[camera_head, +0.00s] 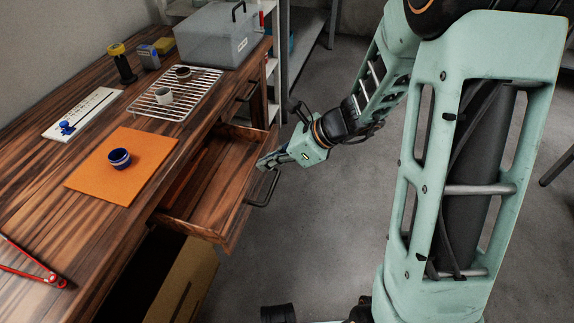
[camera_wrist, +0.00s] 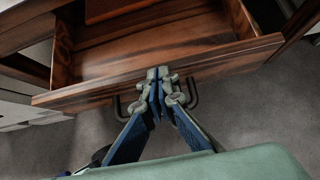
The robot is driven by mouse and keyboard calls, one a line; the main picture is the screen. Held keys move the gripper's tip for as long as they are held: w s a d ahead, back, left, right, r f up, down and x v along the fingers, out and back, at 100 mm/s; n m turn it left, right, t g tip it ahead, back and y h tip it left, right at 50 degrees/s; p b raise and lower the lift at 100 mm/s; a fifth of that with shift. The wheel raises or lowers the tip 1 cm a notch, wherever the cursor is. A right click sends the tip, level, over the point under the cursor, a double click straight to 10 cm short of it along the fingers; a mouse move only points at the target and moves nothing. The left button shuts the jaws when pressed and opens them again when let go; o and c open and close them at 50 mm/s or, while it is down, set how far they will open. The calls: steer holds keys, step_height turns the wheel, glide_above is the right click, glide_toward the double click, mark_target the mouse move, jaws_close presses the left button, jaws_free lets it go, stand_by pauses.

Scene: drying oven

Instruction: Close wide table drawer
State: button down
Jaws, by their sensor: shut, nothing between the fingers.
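A dark bar handle (camera_head: 267,190) stands out from the front. My gripper (camera_head: 262,163) is at the drawer's front near the handle. In the wrist view my gripper (camera_wrist: 158,75) has its fingertips together at the top edge of the front panel, above the handle. I cannot tell whether they touch the wood.
The table (camera_head: 30,205) carries an orange mat (camera_head: 90,190) with a blue bowl (camera_head: 119,159), a wire rack (camera_head: 150,107) and a grey box (camera_head: 210,45). A cardboard box (camera_head: 185,285) stands below the drawer. The floor (camera_head: 320,235) to the right is clear.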

steer(key=w+a, duration=0.1)
steer(key=a, duration=0.4)
steer(key=w+a+p, duration=0.1)
steer(key=w+a, duration=0.1)
steer(key=a, duration=0.2)
steer(key=w+a, duration=0.2)
steer(key=a, duration=0.3)
steer(key=shift+w+a, duration=0.15)
steer(key=shift+a, duration=0.15)
steer(key=shift+d, duration=0.1)
